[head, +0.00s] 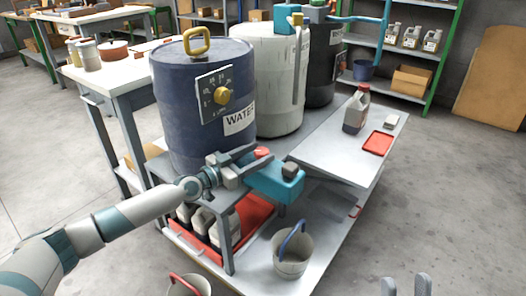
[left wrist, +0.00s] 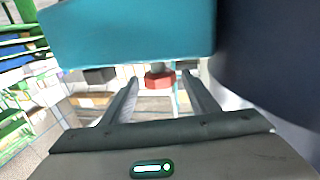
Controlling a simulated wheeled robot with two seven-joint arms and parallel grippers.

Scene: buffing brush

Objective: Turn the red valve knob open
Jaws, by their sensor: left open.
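The red valve knob (head: 262,152) shows just past my left gripper, beside a teal valve body (head: 275,184) at the front of the blue water drum (head: 180,110). In the left wrist view the red knob (left wrist: 160,80) is centred between the fingertips, with a gap on each side. I cannot tell whether it is between them or just beyond. My left gripper (head: 252,158) is open and empty; its fingers (left wrist: 161,85) are wide apart. The teal body (left wrist: 130,32) hangs across the top of that view. My right gripper (head: 406,286) shows only as two separated grey fingers at the bottom edge.
The drum stands close to the left gripper. A white drum (head: 270,85) and a dark drum (head: 320,60) stand behind. Under the valve are a grey bucket (head: 292,253) and a red tray (head: 255,218) with bottles. A jug (head: 356,110) stands on the cart top to the right.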

